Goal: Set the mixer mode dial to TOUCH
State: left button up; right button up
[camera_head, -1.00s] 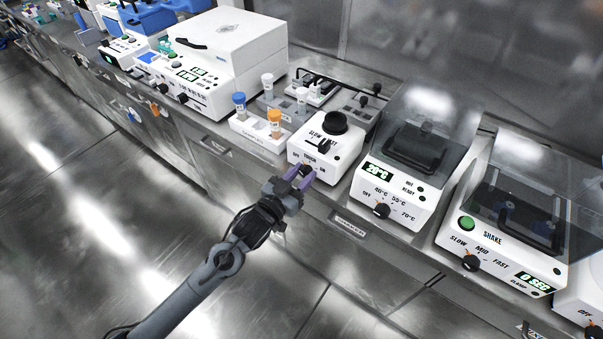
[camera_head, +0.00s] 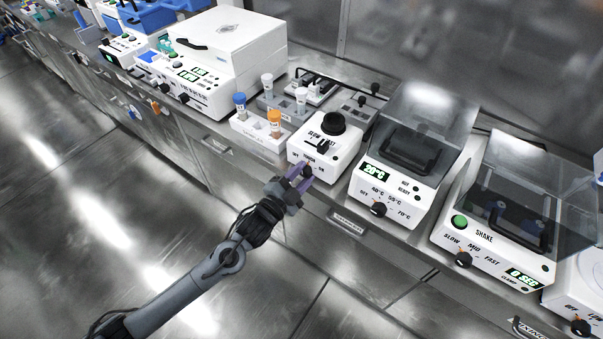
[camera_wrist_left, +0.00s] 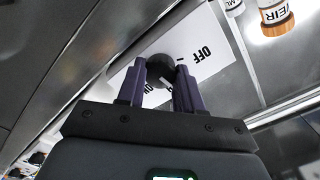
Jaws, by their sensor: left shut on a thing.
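The white mixer (camera_head: 327,150) stands on the bench, with a black round top, a SLOW/FAST slider and a front mode dial. My left gripper (camera_head: 303,172) is at the mixer's front face with its purple fingers around the dial. In the left wrist view the black dial (camera_wrist_left: 160,70) sits between the fingertips (camera_wrist_left: 160,82), which are shut on it. OFF reads to one side of the dial there; the lettering below it is partly hidden by the fingers. I cannot tell exactly which mark the dial points to. My right gripper is not in view.
A heater showing 20°C (camera_head: 398,165) stands right of the mixer, then a shaker (camera_head: 510,220). A white tube rack (camera_head: 258,136) with capped tubes stands close on the left. A large white instrument (camera_head: 225,65) is farther left. The floor in front is clear.

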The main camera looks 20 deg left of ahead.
pick_arm(q)
jog(key=shift+m, duration=0.5)
jog(key=o, duration=1)
jog(key=shift+o, duration=0.2)
jog(key=shift+s+a+f, duration=0.1)
jog(key=shift+s+a, duration=0.05)
jog(key=shift+s, duration=0.35)
jog(key=b+v, duration=0.1)
jog(key=v, duration=0.8)
jog(key=shift+s, duration=0.4)
